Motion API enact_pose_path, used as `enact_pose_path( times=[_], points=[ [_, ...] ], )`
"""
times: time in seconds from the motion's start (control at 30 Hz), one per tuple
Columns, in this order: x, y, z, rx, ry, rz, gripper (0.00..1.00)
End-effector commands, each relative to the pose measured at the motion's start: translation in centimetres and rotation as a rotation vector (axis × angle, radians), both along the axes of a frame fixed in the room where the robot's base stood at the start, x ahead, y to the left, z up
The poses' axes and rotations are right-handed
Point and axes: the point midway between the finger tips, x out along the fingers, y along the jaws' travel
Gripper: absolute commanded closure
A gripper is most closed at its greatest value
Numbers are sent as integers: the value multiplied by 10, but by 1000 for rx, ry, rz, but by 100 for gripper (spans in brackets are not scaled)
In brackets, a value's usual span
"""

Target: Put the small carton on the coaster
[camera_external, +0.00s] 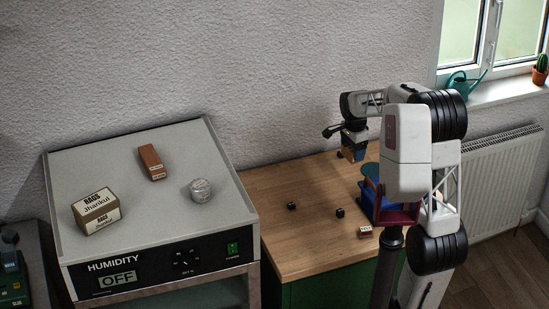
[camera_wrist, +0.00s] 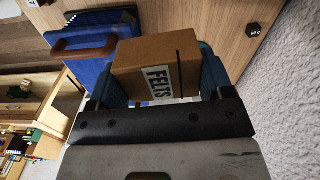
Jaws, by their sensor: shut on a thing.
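My gripper (camera_external: 353,150) is above the back of the wooden table. In the wrist view its blue fingers (camera_wrist: 161,77) are shut on a brown carton (camera_wrist: 150,52) with a white "FELTS" label and a dark stripe. In the outside view the carton is too small and covered to make out well. A round dark teal disc (camera_external: 371,170), which looks like the coaster, shows beside my arm at the blue container (camera_external: 366,203). My arm partly hides both. I cannot tell exactly what the disc rests on.
Small black cubes (camera_external: 340,213) and a small labelled box (camera_external: 365,232) lie on the table (camera_external: 310,245). On the grey humidity cabinet (camera_external: 145,215) stand a "RAGS" box (camera_external: 97,212), a reddish-brown block (camera_external: 151,162) and a clear jar (camera_external: 201,191). The table's left part is mostly clear.

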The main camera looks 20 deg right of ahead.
Motion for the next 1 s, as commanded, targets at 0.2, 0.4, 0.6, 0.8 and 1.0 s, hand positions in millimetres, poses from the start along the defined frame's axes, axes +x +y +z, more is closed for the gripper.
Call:
enact_pose_path(
  times=[0.2,0.4,0.6,0.8,1.0],
  points=[
    [38,-56,-1,0,1,-59,50],
    [63,-101,-3,0,1,-100,50],
    [78,-132,-4,0,0,-126,50],
    [81,-140,-25,1,2,-133,50],
    [81,-140,-49,0,1,-133,50]
  ],
)
